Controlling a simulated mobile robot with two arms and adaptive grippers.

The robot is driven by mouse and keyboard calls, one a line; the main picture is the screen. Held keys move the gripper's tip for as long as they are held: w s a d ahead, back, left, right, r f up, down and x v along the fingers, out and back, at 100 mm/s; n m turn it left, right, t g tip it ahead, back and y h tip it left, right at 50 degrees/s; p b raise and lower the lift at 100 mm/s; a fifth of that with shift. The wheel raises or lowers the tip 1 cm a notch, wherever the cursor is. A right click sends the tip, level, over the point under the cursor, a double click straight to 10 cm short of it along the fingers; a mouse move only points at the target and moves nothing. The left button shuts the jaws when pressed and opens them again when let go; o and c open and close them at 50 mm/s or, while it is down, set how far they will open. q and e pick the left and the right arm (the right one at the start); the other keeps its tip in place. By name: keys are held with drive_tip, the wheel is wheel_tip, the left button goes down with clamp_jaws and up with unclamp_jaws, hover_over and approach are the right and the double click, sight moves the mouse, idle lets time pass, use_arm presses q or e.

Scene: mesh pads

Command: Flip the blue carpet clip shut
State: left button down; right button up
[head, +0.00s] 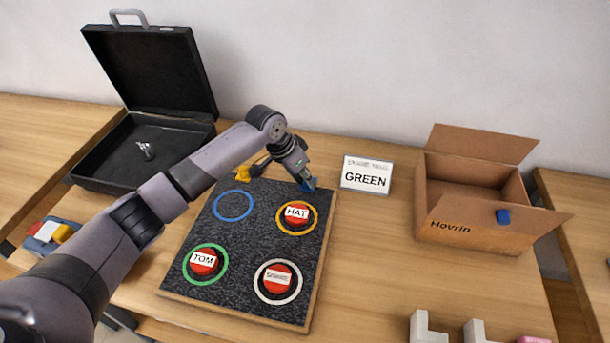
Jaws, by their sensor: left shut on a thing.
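The blue carpet clip (311,186) is at the back right corner of the dark carpet board (235,275). It is small and partly covered by my left gripper (305,177), which comes down on it from the upper left. The left gripper's fingers are shut on the blue clip. I cannot tell how far the clip is tilted. My right gripper does not show.
The board carries red buttons and coloured rings, including an empty blue ring (233,191). A GREEN sign (366,175) stands just right of the blue clip. An open black case (90,180) is at back left, an open cardboard box (440,215) at right. Table between is clear.

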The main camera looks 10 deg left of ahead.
use_arm(q)
drive_tip(key=shift+s+d+p, duration=0.1)
drive_tip(key=shift+s+p, duration=0.2)
drive_tip(key=shift+p, duration=0.1)
drive_tip(key=shift+s+f+t+p, duration=0.1)
drive_tip(key=shift+f+t+p, duration=0.3)
drive_tip(key=shift+t, duration=0.4)
drive_tip(key=c, duration=1.7)
unclamp_jaws()
drive_tip(key=shift+o, duration=1.4)
drive_tip(key=shift+f, duration=0.1)
